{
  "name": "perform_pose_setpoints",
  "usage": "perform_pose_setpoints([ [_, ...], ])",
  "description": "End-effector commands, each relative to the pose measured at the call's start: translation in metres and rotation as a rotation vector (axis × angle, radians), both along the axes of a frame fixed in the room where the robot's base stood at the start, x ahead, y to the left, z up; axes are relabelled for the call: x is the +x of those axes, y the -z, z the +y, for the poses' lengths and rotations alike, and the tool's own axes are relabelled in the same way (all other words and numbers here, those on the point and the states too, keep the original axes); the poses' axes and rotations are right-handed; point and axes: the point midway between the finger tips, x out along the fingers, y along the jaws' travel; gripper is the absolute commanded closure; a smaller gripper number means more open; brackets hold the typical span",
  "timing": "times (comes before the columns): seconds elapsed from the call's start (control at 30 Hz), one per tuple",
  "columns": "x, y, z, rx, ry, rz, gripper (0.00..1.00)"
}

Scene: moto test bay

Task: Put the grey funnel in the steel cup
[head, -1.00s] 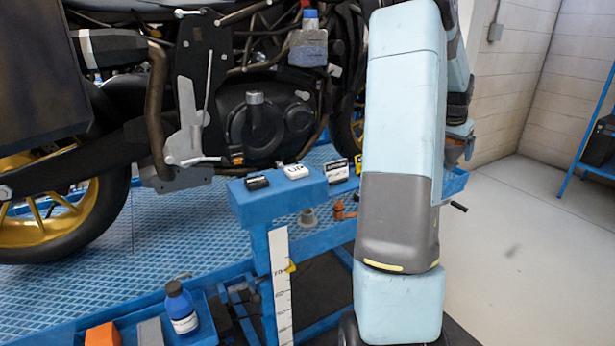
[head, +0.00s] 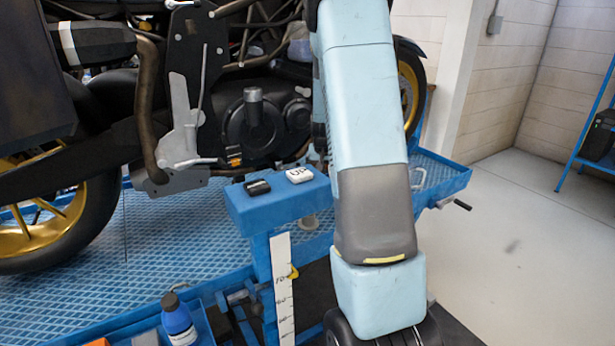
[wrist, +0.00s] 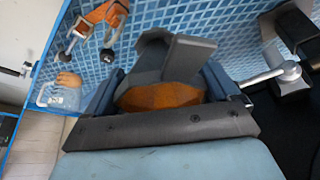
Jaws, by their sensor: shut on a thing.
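My gripper (wrist: 166,75) shows in the wrist view, shut on a dark grey piece (wrist: 150,52), which appears to be the grey funnel. Grey and orange-brown parts of the jaws cover much of it, so its full shape is hidden. Blue mesh lies beyond the jaws. In the head view my arm hides the gripper and what it holds.
A blue block (head: 283,207) carries a black and a white labelled piece. A blue bottle (head: 178,320) stands at the lower left. An orange metal-ended tool (wrist: 103,22) and a clear bottle (wrist: 66,94) show in the wrist view.

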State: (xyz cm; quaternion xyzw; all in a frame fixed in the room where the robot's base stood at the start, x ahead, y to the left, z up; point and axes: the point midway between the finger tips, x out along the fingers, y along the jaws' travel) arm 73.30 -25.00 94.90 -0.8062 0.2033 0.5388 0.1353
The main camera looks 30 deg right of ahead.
Motion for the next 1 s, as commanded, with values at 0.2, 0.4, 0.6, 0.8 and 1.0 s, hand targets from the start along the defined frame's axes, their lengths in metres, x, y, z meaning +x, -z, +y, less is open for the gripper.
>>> perform_pose_setpoints([
  [0.2,0.003,0.018,0.033,0.001,-0.115,0.000,0.41],
  [0.4,0.002,0.023,0.040,0.001,-0.144,0.001,0.41],
  [0.6,0.002,0.033,0.038,0.000,-0.142,0.001,0.41],
  [0.8,0.001,0.049,0.037,0.000,-0.139,0.001,0.41],
  [1.0,0.001,0.064,0.036,0.001,-0.139,0.001,0.41],
])
